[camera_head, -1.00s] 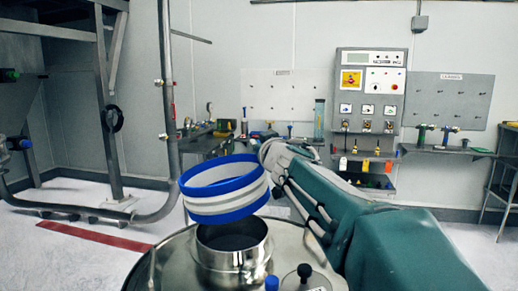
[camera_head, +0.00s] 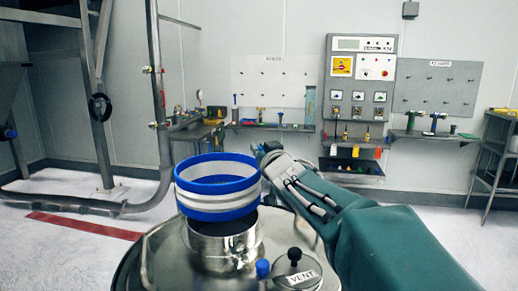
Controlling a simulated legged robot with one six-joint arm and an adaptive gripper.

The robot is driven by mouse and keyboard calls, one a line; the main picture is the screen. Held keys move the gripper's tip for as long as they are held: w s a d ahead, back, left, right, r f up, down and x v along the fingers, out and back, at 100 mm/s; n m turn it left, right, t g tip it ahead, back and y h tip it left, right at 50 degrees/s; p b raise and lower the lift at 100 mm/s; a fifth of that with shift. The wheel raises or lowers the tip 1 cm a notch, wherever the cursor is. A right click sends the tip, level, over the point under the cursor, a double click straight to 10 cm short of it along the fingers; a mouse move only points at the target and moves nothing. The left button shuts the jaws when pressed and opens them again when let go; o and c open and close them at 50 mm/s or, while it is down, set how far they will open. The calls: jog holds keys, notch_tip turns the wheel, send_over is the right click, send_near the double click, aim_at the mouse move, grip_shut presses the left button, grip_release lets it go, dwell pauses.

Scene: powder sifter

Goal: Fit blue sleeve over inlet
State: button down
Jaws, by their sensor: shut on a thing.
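The blue sleeve (camera_head: 218,186) is a ring with blue rims and white and grey bands. It is held above the steel inlet (camera_head: 224,244), a short open metal collar on the round vessel lid (camera_head: 170,260). The sleeve's lower rim overlaps the collar's top in the picture; I cannot tell whether they touch. My gripper (camera_head: 264,158) is at the sleeve's right side, shut on it, and its fingertips are largely hidden behind the sleeve.
A blue knob (camera_head: 262,268) and a black vent knob (camera_head: 294,254) stand on the lid to the right of the inlet. A control panel (camera_head: 360,85) and workbenches line the back wall. Steel pipework (camera_head: 155,110) rises at the left.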

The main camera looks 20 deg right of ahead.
aim_at(260, 177)
jog(key=shift+f, duration=3.1)
jog(key=shift+g, duration=0.4)
jog(key=shift+s+d+f, duration=0.1)
jog(key=shift+f, duration=0.65)
jog(key=shift+r+t, duration=0.2)
jog(key=shift+t, duration=0.1)
